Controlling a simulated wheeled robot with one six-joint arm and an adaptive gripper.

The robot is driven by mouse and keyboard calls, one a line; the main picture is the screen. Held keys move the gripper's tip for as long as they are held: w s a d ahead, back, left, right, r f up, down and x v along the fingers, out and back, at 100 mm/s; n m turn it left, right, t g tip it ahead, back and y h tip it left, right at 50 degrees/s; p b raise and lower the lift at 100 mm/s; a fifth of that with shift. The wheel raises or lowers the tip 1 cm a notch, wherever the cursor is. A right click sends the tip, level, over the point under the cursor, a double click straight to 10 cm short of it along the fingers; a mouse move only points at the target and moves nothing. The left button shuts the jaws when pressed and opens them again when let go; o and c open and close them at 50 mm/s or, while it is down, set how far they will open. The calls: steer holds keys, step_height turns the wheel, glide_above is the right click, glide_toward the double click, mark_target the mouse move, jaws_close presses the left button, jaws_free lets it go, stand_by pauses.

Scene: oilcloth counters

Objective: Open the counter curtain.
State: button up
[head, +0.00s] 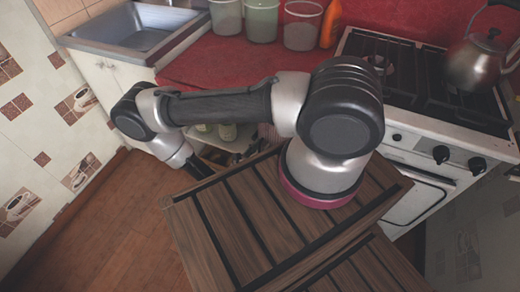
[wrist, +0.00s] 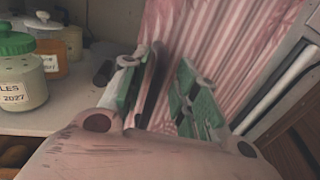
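The counter curtain (wrist: 225,45) is pink and white striped cloth hanging in folds, seen in the wrist view at the top middle and right. My gripper (wrist: 165,85) has green-padded fingers standing apart in front of the curtain's left part. The cloth shows beyond and between the fingers; I cannot tell whether they touch it. In the head view my gripper (head: 198,167) is a dark shape low by the counter opening, partly hidden. My arm covers most of that area there, and the curtain cannot be made out clearly.
A pale shelf (wrist: 60,118) left of my gripper holds a green-lidded jar (wrist: 22,80) and an orange jar (wrist: 52,58). The red counter (head: 200,66) is above. A stove (head: 425,110) stands right. Brown floor (head: 110,225) is clear at left.

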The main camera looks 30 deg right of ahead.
step_height(320, 180, up, 10)
stand_by(0.7)
stand_by(0.4)
